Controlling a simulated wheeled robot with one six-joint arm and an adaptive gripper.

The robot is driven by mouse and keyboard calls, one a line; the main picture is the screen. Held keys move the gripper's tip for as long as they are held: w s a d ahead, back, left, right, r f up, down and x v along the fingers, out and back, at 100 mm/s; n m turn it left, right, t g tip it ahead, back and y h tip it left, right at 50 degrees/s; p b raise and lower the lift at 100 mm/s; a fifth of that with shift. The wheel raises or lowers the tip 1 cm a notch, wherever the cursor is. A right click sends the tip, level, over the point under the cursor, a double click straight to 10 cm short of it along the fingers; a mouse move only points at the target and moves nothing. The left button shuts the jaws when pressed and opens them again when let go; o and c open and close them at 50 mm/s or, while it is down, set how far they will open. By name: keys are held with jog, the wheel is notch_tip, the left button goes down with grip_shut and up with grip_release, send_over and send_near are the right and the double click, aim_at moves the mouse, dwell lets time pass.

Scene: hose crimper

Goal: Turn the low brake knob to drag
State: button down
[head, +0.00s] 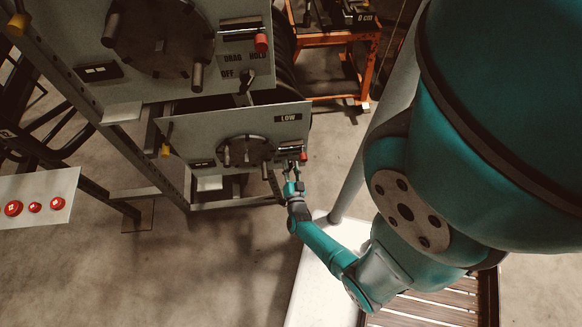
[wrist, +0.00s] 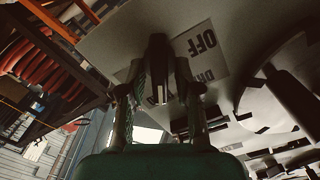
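The low panel (head: 215,130), marked LOW, stands below a larger panel. My gripper (head: 290,172) is at its lower right corner, just below a small red knob (head: 303,156). In the wrist view a dark brake knob (wrist: 157,62) sits between the two fingers of my gripper (wrist: 158,88). The fingers are apart, one on each side of it; whether they touch it I cannot tell. The OFF label (wrist: 202,40) shows upside down right of the knob. The DRAG lettering is partly hidden by the knob and finger. The knob's pointing direction is unclear.
The upper panel (head: 120,75) has its own brake knob (head: 246,90) with OFF, DRAG and HOLD labels. A round reel hub (head: 245,152) with handles is left of my gripper. A plate with red buttons (head: 35,195) is far left. An orange frame (head: 340,90) stands behind.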

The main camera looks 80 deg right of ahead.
jog(key=shift+n, duration=0.4)
jog(key=n, duration=0.5)
jog(key=shift+w+a+n, duration=0.1)
jog(key=shift+w+n, duration=0.1)
jog(key=shift+n, duration=0.1)
jog(key=n, duration=0.5)
jog(key=shift+w, duration=0.15)
jog(key=shift+a+n, duration=0.1)
jog(key=shift+n, duration=0.3)
jog(key=c, duration=1.1)
grip_release()
jog(key=shift+c, duration=0.2)
jog(key=v, duration=1.2)
